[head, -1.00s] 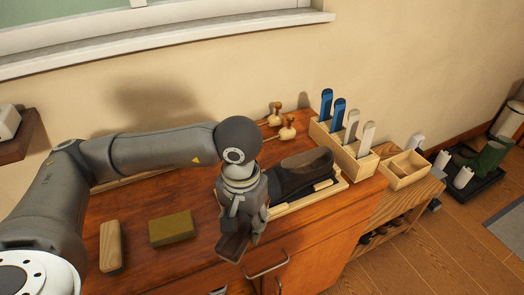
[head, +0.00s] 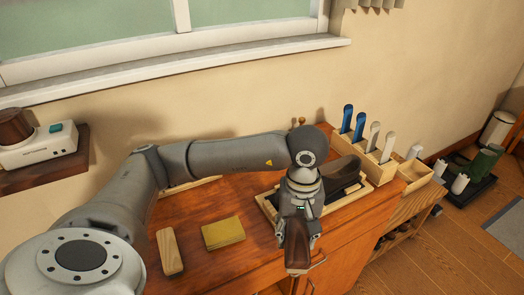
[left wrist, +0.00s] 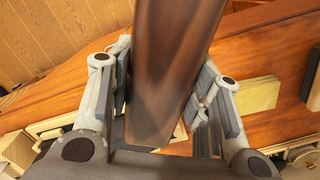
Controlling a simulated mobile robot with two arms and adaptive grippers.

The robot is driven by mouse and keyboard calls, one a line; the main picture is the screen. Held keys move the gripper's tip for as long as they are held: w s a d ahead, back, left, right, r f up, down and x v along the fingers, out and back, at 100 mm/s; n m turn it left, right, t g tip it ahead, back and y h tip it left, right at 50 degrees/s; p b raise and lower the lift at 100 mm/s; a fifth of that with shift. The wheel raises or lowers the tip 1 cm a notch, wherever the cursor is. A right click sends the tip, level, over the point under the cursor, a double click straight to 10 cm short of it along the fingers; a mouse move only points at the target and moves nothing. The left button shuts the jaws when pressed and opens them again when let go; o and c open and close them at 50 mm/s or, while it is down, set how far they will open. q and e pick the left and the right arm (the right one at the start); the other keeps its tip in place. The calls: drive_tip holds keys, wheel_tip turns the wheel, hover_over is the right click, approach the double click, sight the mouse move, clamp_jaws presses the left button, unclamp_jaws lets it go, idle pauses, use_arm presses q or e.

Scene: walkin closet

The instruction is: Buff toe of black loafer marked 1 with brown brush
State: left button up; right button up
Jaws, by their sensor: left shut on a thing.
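My left gripper (head: 297,232) is shut on the dark brown brush (head: 297,252), at the front edge of the wooden cabinet top. In the left wrist view the brown brush (left wrist: 165,75) fills the middle between the fingers. The black loafer (head: 343,172) lies in a light wooden tray (head: 340,205) just behind the gripper. My wrist hides its near end, and I cannot read a mark on it. I cannot tell whether the brush touches the shoe. My right gripper is not in view.
A pale wooden block (head: 169,251) and a yellow-green block (head: 223,233) lie to the left on the cabinet top (head: 200,208). A wooden holder (head: 379,172) with blue and pale handles stands right of the loafer, beside an open wooden box (head: 414,176).

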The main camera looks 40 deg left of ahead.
use_arm(q)
drive_tip(key=w+a+r+n+p, duration=0.1)
drive_tip(key=n, duration=0.2)
drive_tip(key=w+a+r+n+h+p, duration=0.1)
drive_tip(key=w+a+n, duration=0.1)
drive_tip(key=n, duration=0.2)
drive_tip(key=w+a+r+n+p, duration=0.1)
drive_tip(key=w+n+p, duration=0.1)
drive_tip(key=n, duration=0.2)
drive_tip(key=shift+w+a+r+t, duration=0.15)
drive_tip(key=shift+a+r+t, duration=0.05)
drive_tip(key=shift+a+t, duration=0.1)
drive_tip(key=w+a+r+n+t+p, duration=0.35)
drive_tip(key=a+n, duration=0.55)
drive_tip(key=n, duration=0.3)
drive_tip(key=shift+n+g, duration=0.25)
drive_tip(key=shift+n, duration=0.15)
drive_tip(key=shift+b+x, duration=0.8)
drive_tip(key=shift+x, duration=1.8)
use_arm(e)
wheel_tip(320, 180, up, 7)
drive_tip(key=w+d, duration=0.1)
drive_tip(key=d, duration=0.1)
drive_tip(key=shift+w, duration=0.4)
use_arm(q)
drive_tip(key=shift+s+f, duration=0.1)
drive_tip(key=shift+f, duration=0.05)
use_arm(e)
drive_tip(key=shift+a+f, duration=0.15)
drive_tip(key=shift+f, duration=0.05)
